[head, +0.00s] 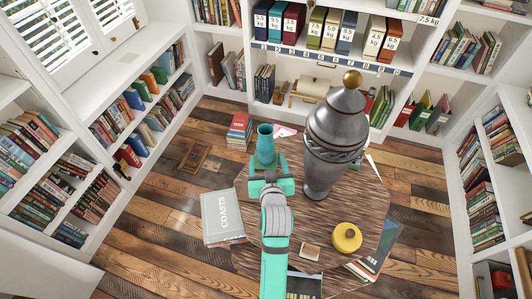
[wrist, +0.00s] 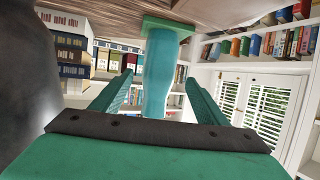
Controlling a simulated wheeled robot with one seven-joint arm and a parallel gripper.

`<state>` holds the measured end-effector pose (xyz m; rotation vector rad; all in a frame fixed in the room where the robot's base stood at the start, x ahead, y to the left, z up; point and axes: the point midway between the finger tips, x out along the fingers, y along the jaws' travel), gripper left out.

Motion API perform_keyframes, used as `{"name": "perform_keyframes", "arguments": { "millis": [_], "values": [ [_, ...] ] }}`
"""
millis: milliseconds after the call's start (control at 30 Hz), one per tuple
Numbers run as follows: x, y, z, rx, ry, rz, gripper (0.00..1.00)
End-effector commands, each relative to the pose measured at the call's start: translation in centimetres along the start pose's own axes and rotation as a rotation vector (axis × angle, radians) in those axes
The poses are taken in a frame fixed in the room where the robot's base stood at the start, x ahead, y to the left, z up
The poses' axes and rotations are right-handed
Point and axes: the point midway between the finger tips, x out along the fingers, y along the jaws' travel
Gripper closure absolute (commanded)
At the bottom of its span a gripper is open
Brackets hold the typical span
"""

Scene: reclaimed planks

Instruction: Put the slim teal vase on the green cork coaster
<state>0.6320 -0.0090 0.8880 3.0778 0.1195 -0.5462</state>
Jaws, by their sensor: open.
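The slim teal vase (head: 265,143) stands upright on the table near its back left edge. In the wrist view, which is upside down, the vase (wrist: 162,75) has its foot against a green square, the cork coaster (wrist: 168,23). It appears to stand on the coaster; I see no clear gap there. My gripper (head: 268,164) is open, with one finger on each side of the vase in the head view. In the wrist view, my gripper's fingers (wrist: 160,88) flank the vase and look apart from it. In the head view my gripper mostly hides the coaster.
A tall grey lidded urn (head: 335,135) stands close to the right of the vase. A yellow round pot (head: 346,238) and a small tan square (head: 310,252) lie nearer on the table (head: 240,190). Shelves surround the table.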

Motion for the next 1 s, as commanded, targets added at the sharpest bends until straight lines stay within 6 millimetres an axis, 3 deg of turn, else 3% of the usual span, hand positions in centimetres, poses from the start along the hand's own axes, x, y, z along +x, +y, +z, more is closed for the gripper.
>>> {"name": "perform_keyframes", "arguments": {
  "millis": [100, 367, 567, 800, 1000],
  "values": [
    [-1.8, 0.1, 0.0, 0.000, 0.000, 0.002, 0.32],
    [-3.7, -0.2, 0.7, 0.000, -0.001, 0.001, 0.32],
    [-6.8, -0.3, 5.2, 0.007, 0.003, 0.024, 0.32],
    [-13.1, -0.7, 10.8, 0.013, 0.026, 0.060, 0.32],
    [-19.2, -1.3, 14.1, 0.015, 0.046, 0.078, 0.32]
  ]
}}
